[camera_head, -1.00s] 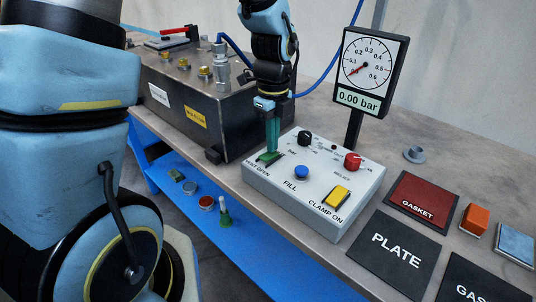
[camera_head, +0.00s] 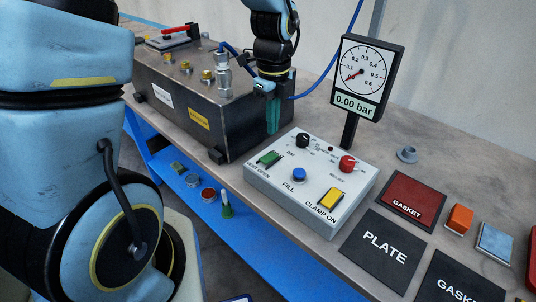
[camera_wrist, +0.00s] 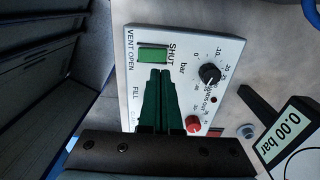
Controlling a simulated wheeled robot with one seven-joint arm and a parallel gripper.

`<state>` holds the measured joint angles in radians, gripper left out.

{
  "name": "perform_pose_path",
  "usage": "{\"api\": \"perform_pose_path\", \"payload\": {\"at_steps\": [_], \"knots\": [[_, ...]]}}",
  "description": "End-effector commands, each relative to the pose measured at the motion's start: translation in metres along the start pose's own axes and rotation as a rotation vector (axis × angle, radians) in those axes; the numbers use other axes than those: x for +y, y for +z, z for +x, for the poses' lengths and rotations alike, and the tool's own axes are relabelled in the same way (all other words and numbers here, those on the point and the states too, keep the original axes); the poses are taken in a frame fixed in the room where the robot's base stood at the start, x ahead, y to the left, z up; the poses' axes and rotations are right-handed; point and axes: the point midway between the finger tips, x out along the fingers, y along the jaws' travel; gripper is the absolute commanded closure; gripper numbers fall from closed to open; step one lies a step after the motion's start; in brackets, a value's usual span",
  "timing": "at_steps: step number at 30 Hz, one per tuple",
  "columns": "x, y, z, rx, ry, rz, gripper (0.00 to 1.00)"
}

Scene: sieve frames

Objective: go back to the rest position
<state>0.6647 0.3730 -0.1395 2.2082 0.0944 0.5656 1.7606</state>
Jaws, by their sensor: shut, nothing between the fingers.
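My gripper (camera_head: 271,128) has green fingers held together, pointing down, with nothing between them. In the head view it hangs above the back edge of the control box, in front of the dark metal tank. The white control box (camera_head: 262,183) carries a green vent switch (camera_head: 269,158), a blue fill button (camera_head: 299,174), a yellow clamp switch (camera_head: 331,198), a black knob (camera_head: 303,140) and a red knob (camera_head: 347,163). In the wrist view the closed fingers (camera_wrist: 161,75) point toward the green switch (camera_wrist: 153,53) and hide part of the box.
A dark metal tank (camera_head: 160,105) with fittings stands behind the box. A gauge on a post (camera_head: 367,72) reads 0.00 bar. A red gasket mat (camera_head: 414,199), a black plate mat (camera_head: 381,250), and orange (camera_head: 459,219) and blue (camera_head: 495,242) blocks lie at right. A blue shelf (camera_head: 240,250) runs below.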

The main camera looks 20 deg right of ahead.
Motion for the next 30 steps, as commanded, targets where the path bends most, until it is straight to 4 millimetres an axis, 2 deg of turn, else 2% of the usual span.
{"api": "perform_pose_path", "payload": {"at_steps": [10, 14, 17, 24, 30], "knots": [[0.002, 0.003, 0.000, -0.001, -0.001, -0.023, 1.00], [0.016, 0.022, -0.004, -0.006, -0.011, -0.216, 1.00], [0.041, 0.048, -0.009, -0.011, -0.028, -0.521, 1.00], [0.120, 0.105, -0.022, -0.004, -0.087, -1.437, 1.00], [0.181, 0.128, -0.029, 0.025, -0.140, -2.112, 1.00]]}}
